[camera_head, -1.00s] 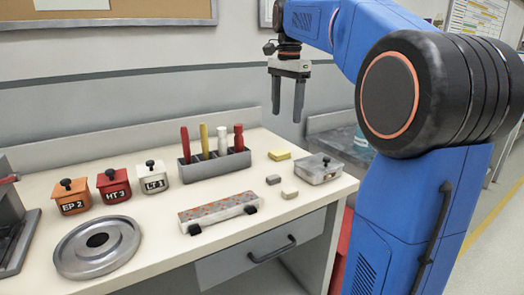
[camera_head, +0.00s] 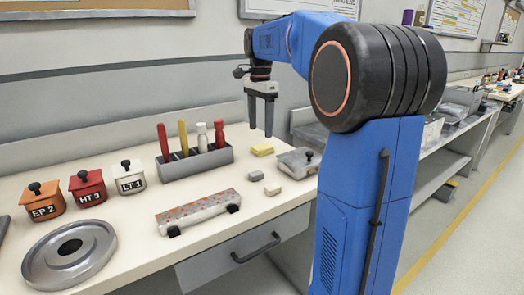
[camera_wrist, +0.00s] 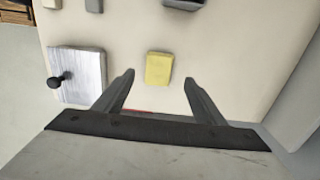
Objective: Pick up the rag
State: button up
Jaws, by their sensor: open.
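A small yellow folded piece (camera_head: 262,150) lies on the cream bench top; it looks like the rag, though its material cannot be told. In the wrist view the yellow piece (camera_wrist: 158,69) shows between and just beyond my fingertips. My gripper (camera_head: 260,131) is open and empty, pointing down above the bench near the yellow piece. In the wrist view my gripper (camera_wrist: 158,78) has its two fingers spread wider than the piece. No contact shows.
A lidded metal box (camera_head: 299,161) stands close right of the yellow piece. A tool holder (camera_head: 197,162) with upright handles stands left. Small blocks (camera_head: 272,189), a patterned bar (camera_head: 197,208), lidded pots (camera_head: 89,190) and a grey disc (camera_head: 70,254) also occupy the bench.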

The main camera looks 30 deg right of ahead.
aim_at(262, 146)
jog(key=shift+s+d+f, duration=0.1)
jog(key=shift+d+f, duration=0.05)
jog(key=shift+f, duration=1.6)
jog(key=shift+s+d+f, duration=0.1)
jog(key=shift+d+f, duration=0.05)
jog(key=shift+f, duration=1.55)
jog(key=c, duration=1.1)
